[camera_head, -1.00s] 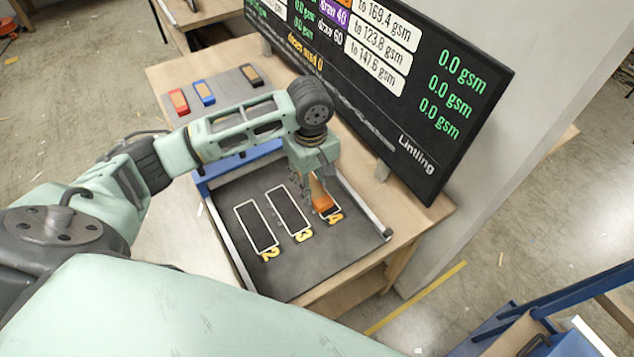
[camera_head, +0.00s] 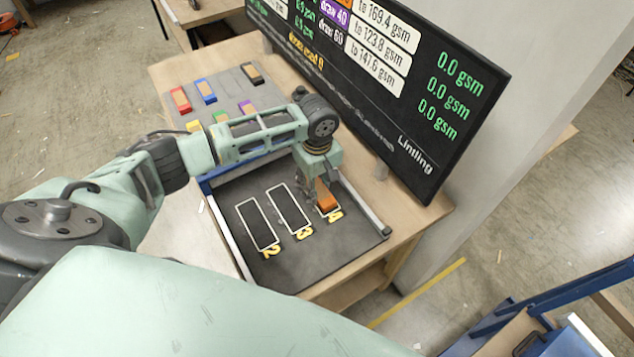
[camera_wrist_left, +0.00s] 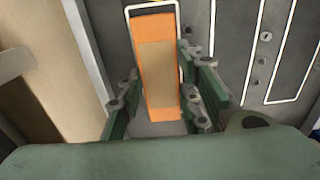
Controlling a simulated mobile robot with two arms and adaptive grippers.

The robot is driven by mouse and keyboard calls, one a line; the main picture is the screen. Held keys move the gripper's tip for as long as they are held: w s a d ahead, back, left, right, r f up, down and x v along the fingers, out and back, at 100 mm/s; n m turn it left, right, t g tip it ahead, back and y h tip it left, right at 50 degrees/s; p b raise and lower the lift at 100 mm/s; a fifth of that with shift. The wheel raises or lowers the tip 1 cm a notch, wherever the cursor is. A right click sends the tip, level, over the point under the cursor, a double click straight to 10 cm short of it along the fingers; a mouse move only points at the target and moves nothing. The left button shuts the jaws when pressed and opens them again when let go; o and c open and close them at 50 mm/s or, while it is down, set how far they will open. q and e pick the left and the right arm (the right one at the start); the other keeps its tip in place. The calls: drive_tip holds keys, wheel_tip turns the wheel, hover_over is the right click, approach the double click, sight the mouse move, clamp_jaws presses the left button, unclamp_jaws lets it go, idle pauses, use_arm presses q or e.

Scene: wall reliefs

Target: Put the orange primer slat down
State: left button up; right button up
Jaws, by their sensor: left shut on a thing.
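The orange primer slat (camera_head: 327,198), orange with a tan face, is at the white outlined slot marked 4 on the dark tray (camera_head: 235,195). It also shows in the left wrist view (camera_wrist_left: 156,65), lengthwise between the fingers, its far end inside the white outline. My left gripper (camera_head: 312,190) points down at the slat and is shut on it; in the wrist view its green fingers (camera_wrist_left: 160,100) flank the slat. Whether the slat touches the tray is unclear. My right gripper is not in view.
Slots 2 (camera_head: 257,224) and 3 (camera_head: 288,209) are empty. Several other coloured slats, such as a red one (camera_head: 180,99) and a blue one (camera_head: 205,91), lie on a grey mat behind my arm. A large dark display (camera_head: 400,90) stands close behind the tray.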

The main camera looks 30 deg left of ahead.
sight(318, 187)
use_arm(q)
drive_tip(key=o, duration=0.8)
drive_tip(key=shift+c, duration=0.2)
drive_tip(key=o, duration=0.4)
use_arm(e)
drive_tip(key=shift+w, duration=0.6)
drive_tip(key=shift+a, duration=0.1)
use_arm(q)
drive_tip(key=shift+r+b, duration=0.8)
drive_tip(key=shift+r, duration=5.3)
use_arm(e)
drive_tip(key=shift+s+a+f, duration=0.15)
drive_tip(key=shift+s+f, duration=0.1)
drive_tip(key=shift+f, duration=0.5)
